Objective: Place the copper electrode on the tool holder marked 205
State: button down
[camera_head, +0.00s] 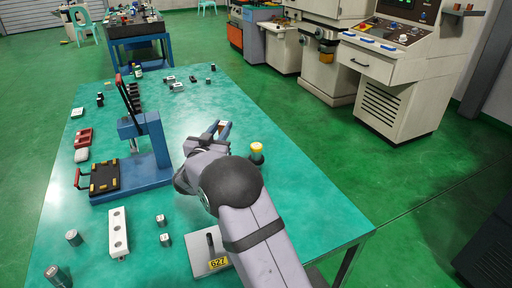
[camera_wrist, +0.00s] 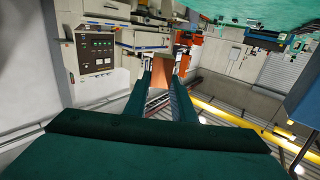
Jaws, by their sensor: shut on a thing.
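My gripper (camera_head: 217,130) is above the right part of the green table and is shut on a small copper-coloured piece, the copper electrode (camera_wrist: 183,64). In the wrist view the electrode sits between the fingertips; in the camera_head view only a sliver of it shows between them. A metal plate with a dark upright handle (camera_head: 210,255) lies at the near edge of the table, with a yellow label that appears to read 627. I can read no 205 marking in either view.
A blue press-like stand (camera_head: 146,140) is left of my gripper. A yellow-topped dark object (camera_head: 257,149) stands close right of my gripper.

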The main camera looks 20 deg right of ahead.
jog(key=d+r+m+g+h, duration=0.1)
jog(key=d+r+h, duration=0.15)
jog(key=d, duration=0.95)
jog(key=shift+y, duration=0.35)
jog(key=shift+a+f, duration=0.15)
jog(key=shift+f, duration=2.25)
jog(key=shift+a+f, duration=0.15)
jog(key=shift+f, duration=2.25)
jog(key=shift+f, duration=0.1)
jog(key=shift+f, duration=0.1)
jog(key=c, duration=1.5)
grip_release()
jog(key=shift+s, duration=0.1)
